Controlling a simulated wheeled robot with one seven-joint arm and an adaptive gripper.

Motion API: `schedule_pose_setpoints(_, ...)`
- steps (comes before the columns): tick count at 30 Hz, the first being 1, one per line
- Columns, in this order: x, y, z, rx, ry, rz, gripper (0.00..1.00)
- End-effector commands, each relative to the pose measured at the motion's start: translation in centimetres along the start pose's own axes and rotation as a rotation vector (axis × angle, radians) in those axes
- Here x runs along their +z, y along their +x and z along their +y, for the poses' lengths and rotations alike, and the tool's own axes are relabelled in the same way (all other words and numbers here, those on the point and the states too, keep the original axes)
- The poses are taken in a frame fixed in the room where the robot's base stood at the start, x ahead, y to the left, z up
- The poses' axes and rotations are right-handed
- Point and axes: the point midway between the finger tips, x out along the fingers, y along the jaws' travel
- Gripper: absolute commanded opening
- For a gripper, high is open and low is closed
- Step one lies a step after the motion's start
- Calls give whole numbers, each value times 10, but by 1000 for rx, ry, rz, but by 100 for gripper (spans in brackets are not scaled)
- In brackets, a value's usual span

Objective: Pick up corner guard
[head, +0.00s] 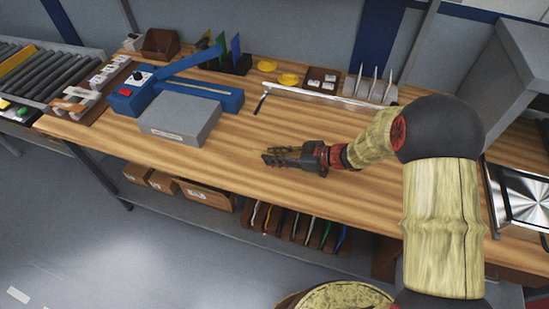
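A long, thin whitish strip (320,96) lies across the back of the wooden workbench. It may be the corner guard, but I cannot tell for sure at this size. A short dark piece (261,103) sits by its left end. My gripper (266,157) is over the middle of the bench, in front of the strip and apart from it. Its fingers point left. They are small and seen from the side, so I cannot tell whether they are open or shut. I see nothing clearly held.
A grey block (181,117) and a blue device (133,92) stand left on the workbench (260,185). Bare wood surrounds my gripper.

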Motion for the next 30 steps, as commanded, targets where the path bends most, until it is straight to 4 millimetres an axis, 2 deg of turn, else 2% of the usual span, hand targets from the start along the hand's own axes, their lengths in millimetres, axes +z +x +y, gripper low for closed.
schedule_pose_setpoints(10, 0, 0, 0, 0, 0, 0, 0)
schedule_pose_setpoints(30, -5, -2, 0, 0, 0, 0, 0)
